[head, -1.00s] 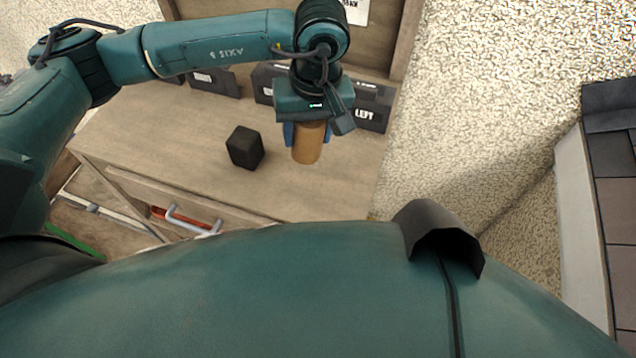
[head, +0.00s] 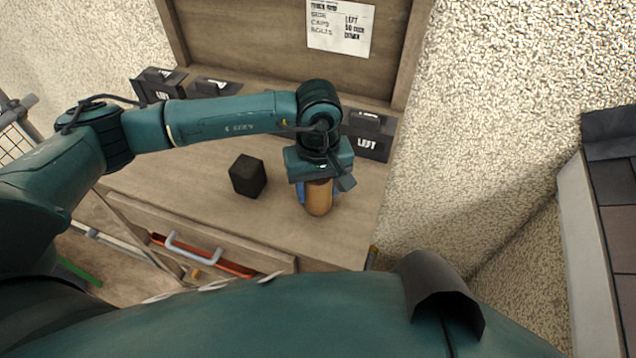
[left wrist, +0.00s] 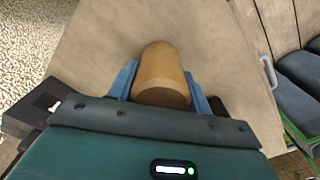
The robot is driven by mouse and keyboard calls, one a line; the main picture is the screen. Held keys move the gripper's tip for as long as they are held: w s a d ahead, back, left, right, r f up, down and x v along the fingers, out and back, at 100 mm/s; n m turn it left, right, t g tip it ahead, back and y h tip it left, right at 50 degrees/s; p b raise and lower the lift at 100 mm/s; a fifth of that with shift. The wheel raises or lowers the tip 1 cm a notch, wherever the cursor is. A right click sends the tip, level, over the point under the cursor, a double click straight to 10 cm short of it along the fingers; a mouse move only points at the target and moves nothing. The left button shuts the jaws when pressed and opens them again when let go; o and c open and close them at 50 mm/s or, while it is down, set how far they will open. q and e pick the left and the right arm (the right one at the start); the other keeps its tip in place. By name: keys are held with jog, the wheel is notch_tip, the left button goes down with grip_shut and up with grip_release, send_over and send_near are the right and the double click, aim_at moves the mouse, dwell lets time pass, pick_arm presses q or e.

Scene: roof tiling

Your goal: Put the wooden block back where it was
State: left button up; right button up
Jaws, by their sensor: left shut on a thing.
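The wooden block (head: 319,199) is a light brown cylinder. My left gripper (head: 318,190) is shut on it, with a blue finger on each side, over the right part of the workbench top (head: 215,205). In the left wrist view the block (left wrist: 160,72) sits between the blue fingers (left wrist: 160,88) and sticks out past them. It looks about upright in the head view. I cannot tell whether its lower end touches the bench. My right gripper is not in view.
A black block (head: 248,176) stands on the bench left of the wooden block. Dark labelled bins (head: 368,136) line the back, below a board with a paper list (head: 340,27). The bench between is clear.

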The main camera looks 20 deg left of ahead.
pick_arm(q)
jog(key=shift+f+b, duration=0.15)
jog(key=shift+b, duration=0.15)
jog(key=o, duration=1)
jog(key=shift+r+p, duration=0.35)
jog(key=shift+r, duration=0.05)
notch_tip(320, 180, up, 11)
jog(key=shift+f+b, duration=0.15)
jog(key=shift+b, duration=0.65)
jog(key=shift+r, duration=0.5)
